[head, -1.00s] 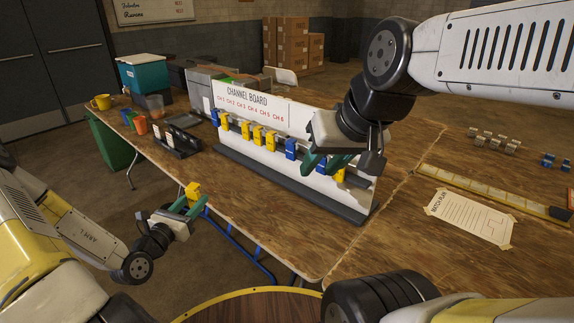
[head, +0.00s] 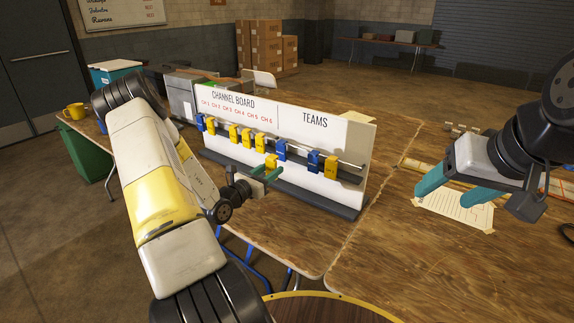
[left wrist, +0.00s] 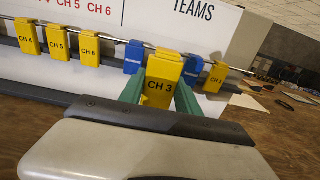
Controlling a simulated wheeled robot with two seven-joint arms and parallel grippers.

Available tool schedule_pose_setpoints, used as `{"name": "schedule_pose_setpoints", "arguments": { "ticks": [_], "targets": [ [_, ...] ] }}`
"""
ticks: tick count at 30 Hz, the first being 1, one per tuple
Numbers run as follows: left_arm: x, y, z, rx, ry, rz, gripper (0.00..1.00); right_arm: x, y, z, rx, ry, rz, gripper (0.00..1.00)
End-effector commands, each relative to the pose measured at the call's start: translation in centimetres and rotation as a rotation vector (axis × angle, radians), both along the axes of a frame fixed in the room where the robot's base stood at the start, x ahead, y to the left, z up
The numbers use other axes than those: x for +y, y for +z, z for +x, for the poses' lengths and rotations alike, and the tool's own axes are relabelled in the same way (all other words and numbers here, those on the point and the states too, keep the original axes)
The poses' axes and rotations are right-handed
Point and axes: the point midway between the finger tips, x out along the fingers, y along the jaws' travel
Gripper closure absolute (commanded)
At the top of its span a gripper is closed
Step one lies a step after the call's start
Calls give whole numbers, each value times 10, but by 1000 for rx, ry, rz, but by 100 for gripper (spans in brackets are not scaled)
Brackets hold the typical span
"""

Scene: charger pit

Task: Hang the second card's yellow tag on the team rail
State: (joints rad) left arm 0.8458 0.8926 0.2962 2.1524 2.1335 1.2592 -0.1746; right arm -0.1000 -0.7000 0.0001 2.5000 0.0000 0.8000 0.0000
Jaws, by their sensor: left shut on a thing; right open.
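My left gripper (head: 265,172) is shut on a yellow tag (head: 271,161), marked CH 3 in the left wrist view (left wrist: 159,90). It holds the tag upright, in front of and slightly below the rail. The team rail (head: 345,160) runs under the word TEAMS on the white board. On it hang a blue tag (head: 281,150), a second blue tag (head: 314,160) and a yellow tag (head: 331,166). In the left wrist view the held tag overlaps the gap between the two blue tags. Whether it touches the rail cannot be told. My right gripper (head: 447,190) is open and empty.
Yellow tags marked CH 4 (left wrist: 28,37), CH 5 (left wrist: 57,43) and CH 6 (left wrist: 89,49) hang left of the team section. A blue tag (head: 200,122) hangs at the rail's far left. A taped paper sheet (head: 470,212) lies under my right gripper. The front table is largely clear.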

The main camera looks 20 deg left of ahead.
Motion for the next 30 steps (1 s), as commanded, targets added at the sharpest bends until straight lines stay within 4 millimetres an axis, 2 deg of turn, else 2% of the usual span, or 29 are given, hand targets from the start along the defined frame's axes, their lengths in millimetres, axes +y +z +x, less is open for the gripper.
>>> {"name": "schedule_pose_setpoints", "arguments": {
  "ticks": [30],
  "targets": [
    [-25, 0, 65, -1, -2, 0, 96, 0, 0, 0, 0, 0, 0, 35]
  ]
}}
